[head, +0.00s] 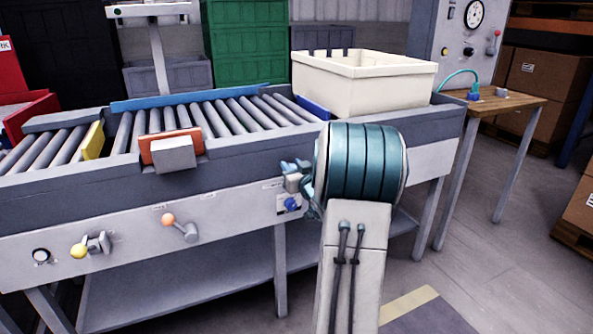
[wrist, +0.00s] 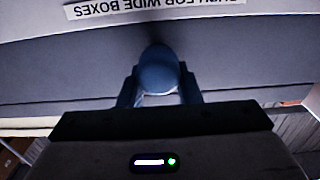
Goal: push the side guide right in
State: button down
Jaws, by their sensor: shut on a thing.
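My gripper (head: 290,168) is at the near side rail of the roller conveyor. In the wrist view its two dark fingers (wrist: 160,92) are closed on a rounded blue knob (wrist: 158,70) standing out from the dark grey rail. An upside-down label (wrist: 150,8), partly cut off, reads as for wide boxes. In the head view the arm hides much of this spot and the knob cannot be told apart from the fingers. A short blue guide plate (head: 313,108) stands on the rail's inner side behind the arm. How far in it sits is unclear.
A cream bin (head: 362,82) stands on the conveyor's right end. An orange plate (head: 172,146) and a yellow plate (head: 93,141) stand further left. Orange (head: 180,227) and yellow (head: 92,245) levers stick out from the front panel. A blue knob (head: 291,203) sits below my gripper.

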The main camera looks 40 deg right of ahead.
jog(key=c, duration=1.3)
grip_release()
jog(key=shift+w+r, duration=0.1)
jog(key=shift+r, duration=0.05)
jog(key=shift+c, duration=0.2)
jog(key=o, duration=0.3)
jog(key=shift+w, duration=0.15)
jog(key=p+v, duration=0.2)
jog(key=v, duration=1.2)
jog(key=shift+p, duration=0.35)
jog(key=shift+w, duration=0.1)
